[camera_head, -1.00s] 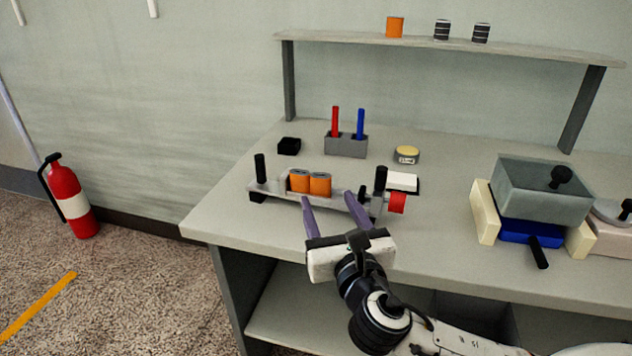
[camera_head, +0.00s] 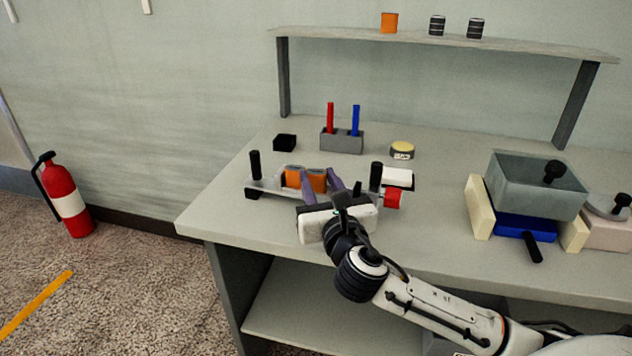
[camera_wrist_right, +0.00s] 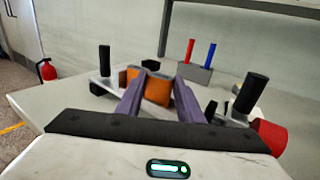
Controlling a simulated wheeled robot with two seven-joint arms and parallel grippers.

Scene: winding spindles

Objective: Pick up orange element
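Two orange elements sit side by side in a grey holder (camera_head: 262,185) on the table. The left one (camera_head: 293,177) and the right one (camera_head: 318,182) are partly hidden by my gripper fingers in the head view. In the right wrist view the right orange element (camera_wrist_right: 157,90) shows between the fingers, and the left one (camera_wrist_right: 132,74) is partly behind the left finger. My right gripper (camera_head: 318,172) is open, its purple fingers pointing at the holder. I cannot tell whether they touch an element. A third orange element (camera_head: 389,23) stands on the shelf. My left gripper is not in view.
The holder has black upright handles and a red knob (camera_head: 393,199). Behind it are a black block (camera_head: 285,142), a grey stand (camera_head: 341,142) with red and blue sticks, and a yellow-topped round item (camera_head: 402,149). A grey bin (camera_head: 532,192) stands right.

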